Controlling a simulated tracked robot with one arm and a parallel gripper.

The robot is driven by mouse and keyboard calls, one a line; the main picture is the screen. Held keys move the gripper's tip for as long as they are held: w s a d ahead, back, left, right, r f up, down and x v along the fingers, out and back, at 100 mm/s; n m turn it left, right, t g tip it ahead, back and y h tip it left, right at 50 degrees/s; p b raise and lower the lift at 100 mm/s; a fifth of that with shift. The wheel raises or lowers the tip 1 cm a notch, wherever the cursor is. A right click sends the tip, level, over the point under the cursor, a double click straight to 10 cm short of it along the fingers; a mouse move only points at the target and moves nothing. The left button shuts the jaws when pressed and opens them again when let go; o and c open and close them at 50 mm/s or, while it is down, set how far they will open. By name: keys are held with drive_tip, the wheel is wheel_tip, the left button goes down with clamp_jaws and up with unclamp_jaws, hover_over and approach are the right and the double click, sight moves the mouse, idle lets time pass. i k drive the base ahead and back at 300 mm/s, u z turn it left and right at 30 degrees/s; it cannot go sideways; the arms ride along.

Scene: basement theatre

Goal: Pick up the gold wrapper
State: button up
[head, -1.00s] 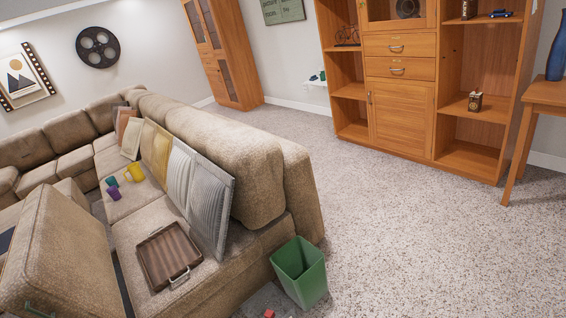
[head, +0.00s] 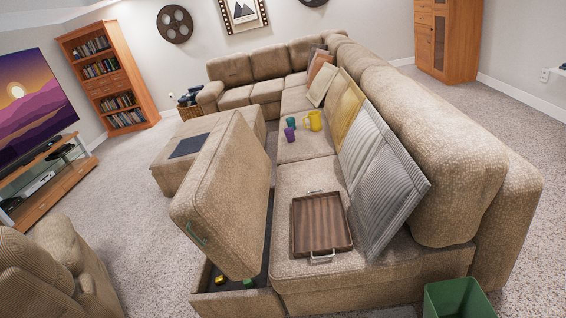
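No thing that I can name for certain as the gold wrapper shows. A small yellow or gold item (head: 221,280) lies in the open storage box (head: 235,303) under the raised sofa seat (head: 222,195); it is too small to identify. A small green item (head: 249,284) lies to its right in the same box. The raised seat hides much of the box's inside. My gripper is not in view.
A wooden tray (head: 321,222) lies on the sofa seat, with cups and a yellow mug (head: 313,121) behind it. Cushions lean along the backrest. A green bin (head: 458,300) stands at lower right. An armchair (head: 55,270) is at lower left, with carpet between.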

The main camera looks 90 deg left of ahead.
sight(221, 279)
drive_tip(key=u, duration=0.6)
drive_tip(key=i, duration=0.15)
drive_tip(key=u, duration=2.45)
drive_tip(key=k, duration=0.9)
drive_tip(key=u, duration=0.2)
drive_tip(key=i, duration=0.9)
drive_tip(key=z, duration=0.1)
